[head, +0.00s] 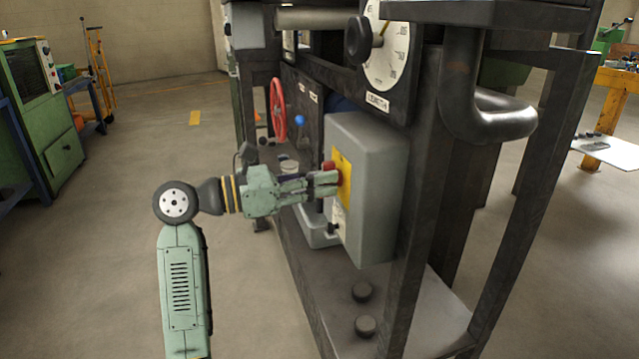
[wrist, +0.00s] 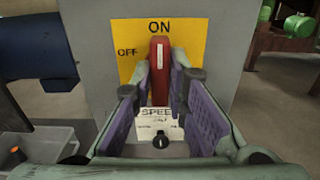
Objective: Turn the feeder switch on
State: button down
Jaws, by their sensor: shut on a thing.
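The feeder switch is a red handle (head: 329,166) on a yellow plate (head: 345,176) on the side of a grey box (head: 372,190). In the wrist view the red handle (wrist: 160,62) stands upright, its upper end just under the word ON. OFF is printed to its left on the yellow plate (wrist: 125,62). My gripper (head: 334,183) reaches the box from the left. In the wrist view my gripper (wrist: 161,88) has its two fingers on either side of the handle, shut on it. The fingers hide part of the handle's sides.
A small black knob (wrist: 161,142) on a SPEED label sits below the switch. A red handwheel (head: 277,109) and a blue-tipped lever (head: 299,120) are behind my gripper. A dark frame post (head: 425,200) stands right of the box.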

jog(key=c, duration=1.6)
grip_release()
jog(key=v, duration=1.2)
